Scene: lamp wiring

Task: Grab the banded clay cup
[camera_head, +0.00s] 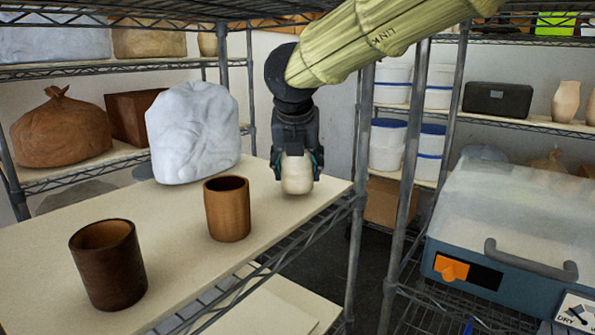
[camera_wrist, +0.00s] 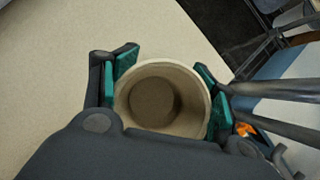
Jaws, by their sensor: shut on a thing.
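My gripper (camera_head: 297,160) is shut on a pale cream cup (camera_head: 298,181) near the right end of the shelf board. In the wrist view the same cup (camera_wrist: 195,120) shows from above, upright, with an empty round mouth between the green finger pads. I cannot tell whether its base touches the board. An orange-brown cup (camera_head: 228,212) stands upright left of the gripper. A dark brown cup (camera_head: 109,268) stands upright at the front left. Both stand apart from my gripper. I cannot make out clear bands on any cup.
A large white wrapped block (camera_head: 194,132) sits on the board (camera_head: 185,225) behind the cups. Metal shelf posts (camera_head: 405,165) rise to the right of my gripper. A blue case with a clear lid (camera_head: 510,220) stands at the right. The board between the cups is clear.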

